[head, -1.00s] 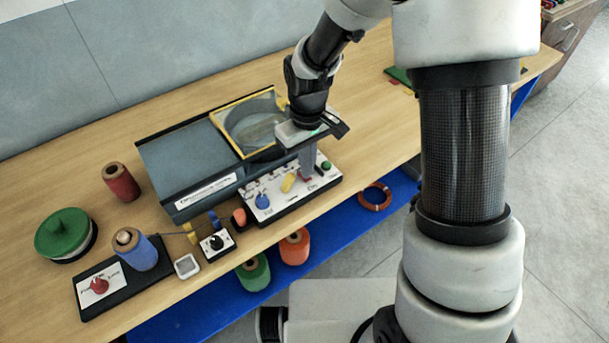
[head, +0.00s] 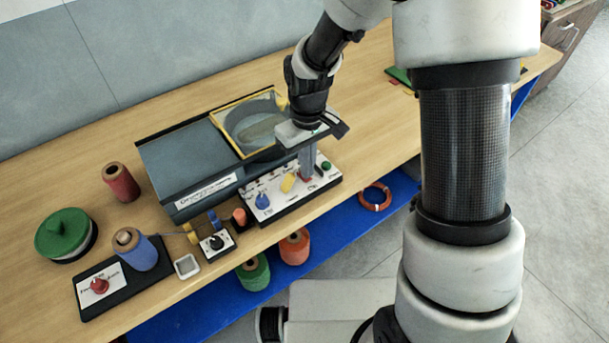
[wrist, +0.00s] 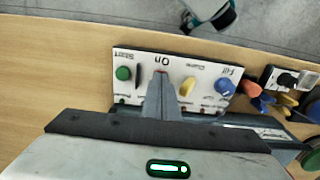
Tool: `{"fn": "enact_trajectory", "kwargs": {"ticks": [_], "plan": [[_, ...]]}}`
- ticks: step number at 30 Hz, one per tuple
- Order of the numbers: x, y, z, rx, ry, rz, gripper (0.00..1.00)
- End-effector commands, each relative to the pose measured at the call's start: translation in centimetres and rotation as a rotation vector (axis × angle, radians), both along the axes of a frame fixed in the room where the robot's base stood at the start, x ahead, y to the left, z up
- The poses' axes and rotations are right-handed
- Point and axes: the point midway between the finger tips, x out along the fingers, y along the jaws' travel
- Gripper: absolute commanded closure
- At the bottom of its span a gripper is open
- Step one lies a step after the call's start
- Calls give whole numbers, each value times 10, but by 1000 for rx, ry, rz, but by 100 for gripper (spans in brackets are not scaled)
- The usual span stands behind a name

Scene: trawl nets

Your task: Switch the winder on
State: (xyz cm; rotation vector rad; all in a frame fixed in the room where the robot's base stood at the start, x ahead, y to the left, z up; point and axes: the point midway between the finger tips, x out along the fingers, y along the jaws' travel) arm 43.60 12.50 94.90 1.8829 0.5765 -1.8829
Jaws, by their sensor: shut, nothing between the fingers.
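The winder (head: 190,165) is a dark grey machine with a yellow-framed clear cover, standing on the wooden bench. Its white control panel (head: 264,217) is at the front right. In the wrist view the panel (wrist: 205,108) carries a green button (wrist: 123,73), a black lever (wrist: 138,72), a yellow knob (wrist: 188,86) and a blue knob (wrist: 224,86). The printed word "On" shows just beyond my fingertips. My gripper (head: 307,176) is shut and empty, pointing down at the panel between the yellow knob and the green button. A bit of red shows at the fingertips; the fingers hide most of that spot.
A blue spool (head: 140,256), a red spool (head: 121,182), a green-lidded round container (head: 64,234) and a red knob on a black plate (head: 99,286) stand to the left. A small black-knob box (head: 216,243) is near the front edge.

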Motion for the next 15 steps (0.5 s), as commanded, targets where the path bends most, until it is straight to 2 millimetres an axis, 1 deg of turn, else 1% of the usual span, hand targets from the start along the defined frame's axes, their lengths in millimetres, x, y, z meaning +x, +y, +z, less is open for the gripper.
{"fn": "enact_trajectory", "kwargs": {"ticks": [15], "plan": [[0,0,-7,0,0,0,100]]}}
